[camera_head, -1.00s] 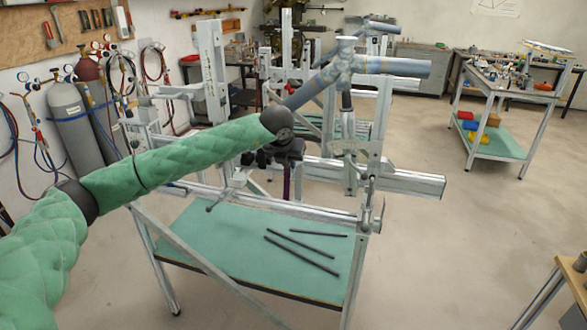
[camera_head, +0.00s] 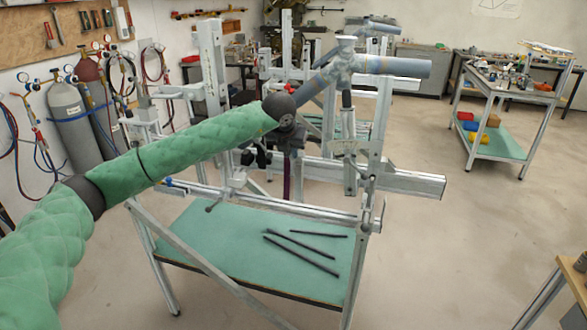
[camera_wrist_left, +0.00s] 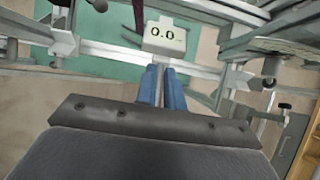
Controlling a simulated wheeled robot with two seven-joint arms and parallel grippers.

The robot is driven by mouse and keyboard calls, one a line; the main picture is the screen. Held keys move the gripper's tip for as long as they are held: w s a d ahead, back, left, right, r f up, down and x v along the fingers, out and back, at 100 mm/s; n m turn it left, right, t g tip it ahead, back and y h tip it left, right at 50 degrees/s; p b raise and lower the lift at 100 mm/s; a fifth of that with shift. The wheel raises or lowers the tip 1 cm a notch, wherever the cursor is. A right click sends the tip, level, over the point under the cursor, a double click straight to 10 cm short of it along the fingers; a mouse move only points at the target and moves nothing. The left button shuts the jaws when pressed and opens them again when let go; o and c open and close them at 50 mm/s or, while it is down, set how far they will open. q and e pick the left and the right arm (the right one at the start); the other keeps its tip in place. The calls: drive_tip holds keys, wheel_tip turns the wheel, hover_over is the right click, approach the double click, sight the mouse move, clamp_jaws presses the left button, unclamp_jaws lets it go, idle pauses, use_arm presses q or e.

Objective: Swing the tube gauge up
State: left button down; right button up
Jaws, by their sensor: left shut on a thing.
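My left gripper (camera_head: 287,138) is at the middle of the frame jig, at the end of the green padded arm, its fingers mostly hidden in the head view. In the left wrist view its blue fingers (camera_wrist_left: 163,86) are shut on a narrow grey part between them. The gauge is hard to make out in the head view. My right gripper is not in view.
Blue-grey frame tubes (camera_head: 395,66) are clamped just above and right of the gripper. Metal jig rails (camera_head: 415,184) and posts surround it. Dark rods (camera_head: 302,253) lie on the green lower shelf (camera_head: 215,240). A cart (camera_head: 497,145) stands at the right across open floor.

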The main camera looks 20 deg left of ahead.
use_arm(q)
drive_tip(key=shift+w+r, duration=0.3)
drive_tip(key=shift+r, duration=0.1)
drive_tip(key=shift+w+r, duration=0.7)
drive_tip(key=shift+w, duration=0.2)
drive_tip(key=shift+w+r+b, duration=0.25)
drive_tip(key=shift+w+r, duration=0.05)
drive_tip(key=shift+w, duration=0.25)
drive_tip(key=shift+w+r+b, duration=0.2)
drive_tip(key=shift+w+r, duration=0.05)
drive_tip(key=shift+w, duration=0.25)
drive_tip(key=shift+w, duration=0.1)
drive_tip(key=shift+w+d+r, duration=0.1)
drive_tip(key=shift+w+r, duration=0.1)
drive_tip(key=shift+w, duration=0.35)
drive_tip(key=shift+w+r, duration=0.15)
drive_tip(key=shift+w, duration=0.35)
